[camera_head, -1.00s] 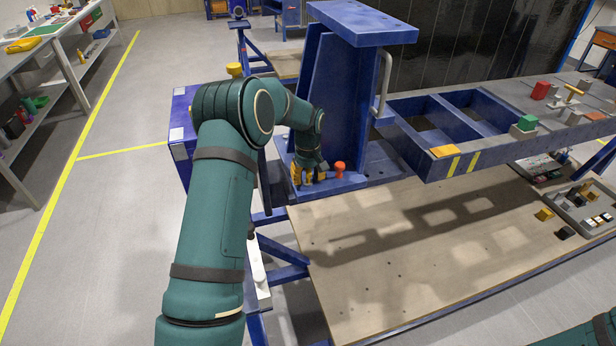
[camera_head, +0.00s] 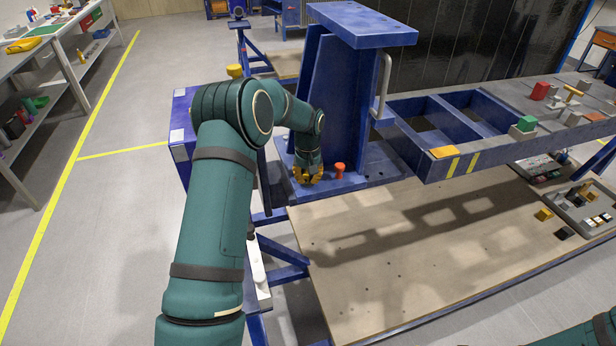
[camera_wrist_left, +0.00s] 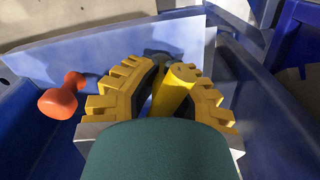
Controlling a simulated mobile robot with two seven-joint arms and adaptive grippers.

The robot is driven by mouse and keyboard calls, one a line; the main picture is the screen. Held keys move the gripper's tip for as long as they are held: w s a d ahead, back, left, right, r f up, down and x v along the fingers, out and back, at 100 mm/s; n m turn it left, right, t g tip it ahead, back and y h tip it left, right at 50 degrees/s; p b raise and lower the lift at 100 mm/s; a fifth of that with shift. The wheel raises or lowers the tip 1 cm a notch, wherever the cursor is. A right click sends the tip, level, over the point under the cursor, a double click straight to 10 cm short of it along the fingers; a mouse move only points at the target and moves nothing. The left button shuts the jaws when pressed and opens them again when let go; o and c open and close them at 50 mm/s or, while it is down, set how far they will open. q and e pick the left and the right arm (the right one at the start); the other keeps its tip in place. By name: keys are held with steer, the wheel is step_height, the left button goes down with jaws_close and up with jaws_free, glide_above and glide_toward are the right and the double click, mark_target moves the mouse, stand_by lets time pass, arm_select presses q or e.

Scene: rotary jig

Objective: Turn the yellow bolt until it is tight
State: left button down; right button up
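The yellow bolt (camera_wrist_left: 172,92) shows in the left wrist view as a short yellow cylinder between my left gripper's fingers, leaning towards the right finger. My left gripper (camera_wrist_left: 166,75) has curved, ribbed yellow fingers on both sides of it. A narrow gap shows beside the left finger; whether both fingers touch the bolt is unclear. In the head view my left gripper (camera_head: 308,178) points down at the blue base plate and hides the bolt. My right gripper is out of view.
An orange-red bolt (camera_head: 339,169) stands close to the right of my left gripper; the left wrist view shows it at left (camera_wrist_left: 62,97). A tall blue column (camera_head: 340,95) rises just behind. The wooden board (camera_head: 400,260) in front is mostly clear.

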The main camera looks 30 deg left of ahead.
arm_select(q)
steer(key=m, duration=0.4)
steer(key=shift+m, duration=0.3)
steer(key=m+p, duration=0.1)
steer(key=m, duration=0.2)
steer(key=shift+m, duration=0.3)
steer(key=m, duration=0.7)
steer(key=shift+p, duration=0.4)
steer(key=m, duration=0.4)
steer(key=shift+p, duration=0.3)
steer(key=m, duration=0.4)
steer(key=shift+p, duration=0.35)
steer(key=m, duration=0.4)
steer(key=shift+p, duration=0.35)
steer(key=shift+m+p, duration=0.35)
steer(key=shift+m, duration=1.55)
